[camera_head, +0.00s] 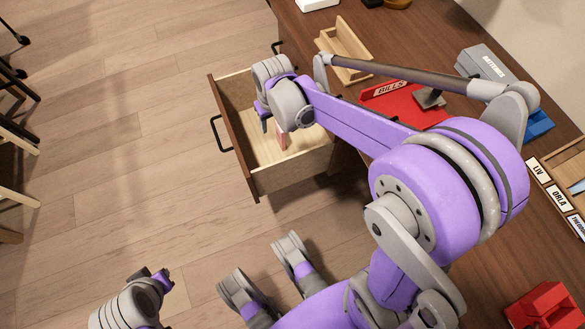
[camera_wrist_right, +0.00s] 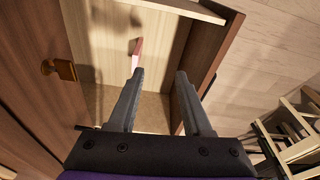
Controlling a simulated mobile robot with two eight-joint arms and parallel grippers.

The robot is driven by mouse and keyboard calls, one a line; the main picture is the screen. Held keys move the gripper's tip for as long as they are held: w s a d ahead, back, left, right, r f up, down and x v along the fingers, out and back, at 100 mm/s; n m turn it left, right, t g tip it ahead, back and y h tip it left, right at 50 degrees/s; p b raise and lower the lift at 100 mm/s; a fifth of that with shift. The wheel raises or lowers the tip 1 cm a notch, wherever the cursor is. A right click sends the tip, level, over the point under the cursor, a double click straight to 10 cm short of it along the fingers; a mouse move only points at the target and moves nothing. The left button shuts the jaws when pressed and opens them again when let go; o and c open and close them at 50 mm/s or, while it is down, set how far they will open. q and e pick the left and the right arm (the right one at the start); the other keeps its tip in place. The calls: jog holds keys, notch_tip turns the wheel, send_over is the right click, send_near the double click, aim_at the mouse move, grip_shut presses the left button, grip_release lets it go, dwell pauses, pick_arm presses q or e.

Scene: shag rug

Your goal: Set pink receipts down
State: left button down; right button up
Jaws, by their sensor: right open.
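A small pink slip with a pale face (camera_head: 282,138), which I take for the pink receipts, is inside the open wooden drawer (camera_head: 262,184). It also shows in the right wrist view (camera_wrist_right: 136,58), just beyond the tip of one finger; I cannot tell whether they touch. My right gripper (camera_head: 266,120) is over the drawer, pointing down into it. Its two fingers (camera_wrist_right: 160,76) are apart with nothing between them. My left gripper (camera_head: 162,279) is low at the left, away from the drawer; its fingers do not show clearly.
The desk (camera_head: 308,40) holds a wooden holder (camera_head: 346,46), a red tray marked BILLS (camera_head: 405,106), a grey BATTERIES box (camera_head: 486,64) and a red object (camera_head: 545,306). The drawer's walls surround the right gripper. Chair legs stand at the far left; the wooden floor between is clear.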

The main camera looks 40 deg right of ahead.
jog(key=s+a+r+t, duration=0.1)
jog(key=s+a, duration=0.2)
jog(key=s, duration=0.6)
jog(key=s+a+n+t, duration=0.1)
jog(key=s+a, duration=0.2)
jog(key=s, duration=0.6)
jog(key=shift+s+a+r+n+t, duration=0.15)
jog(key=shift+a+r+n+t, duration=0.15)
jog(key=shift+r, duration=0.1)
jog(key=shift+f, duration=0.1)
